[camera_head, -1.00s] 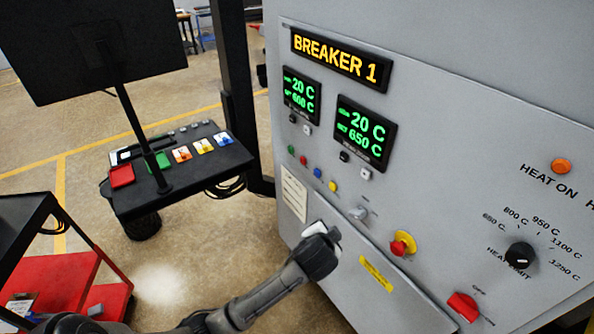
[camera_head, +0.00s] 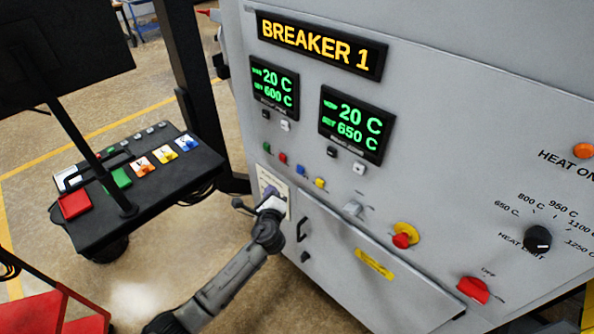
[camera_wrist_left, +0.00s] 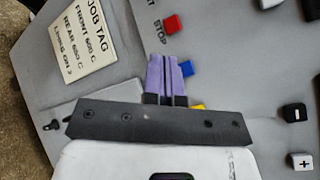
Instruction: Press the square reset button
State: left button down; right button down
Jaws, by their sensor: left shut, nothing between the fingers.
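A row of small square-looking buttons sits on the grey furnace panel: green (camera_head: 266,147), red (camera_head: 282,158), blue (camera_head: 300,170) and yellow (camera_head: 320,183). I cannot read which is marked reset. In the left wrist view the red button (camera_wrist_left: 172,25) is labelled STOP. The blue button (camera_wrist_left: 186,68) is just right of the fingertips, and the yellow button (camera_wrist_left: 198,107) is partly hidden by my gripper. My left gripper (camera_head: 269,188) is shut and empty, in front of the job tag below the row. Its purple fingers (camera_wrist_left: 167,58) point at the panel; contact is unclear.
The job tag (camera_wrist_left: 85,40) is left of the fingers. Black (camera_head: 332,152) and white (camera_head: 359,168) buttons sit under the displays. A grey switch (camera_head: 352,208) and red-yellow knob (camera_head: 402,238) protrude to the right. A black console (camera_head: 140,205) stands left.

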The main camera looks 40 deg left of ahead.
aim_at(300, 170)
dwell(0.5)
pick_arm(q)
jog(key=w+d+b, duration=0.1)
jog(key=w+b, duration=0.4)
jog(key=w, duration=0.3)
jog(key=shift+w, duration=0.35)
dwell(0.7)
dwell(0.7)
dwell(0.6)
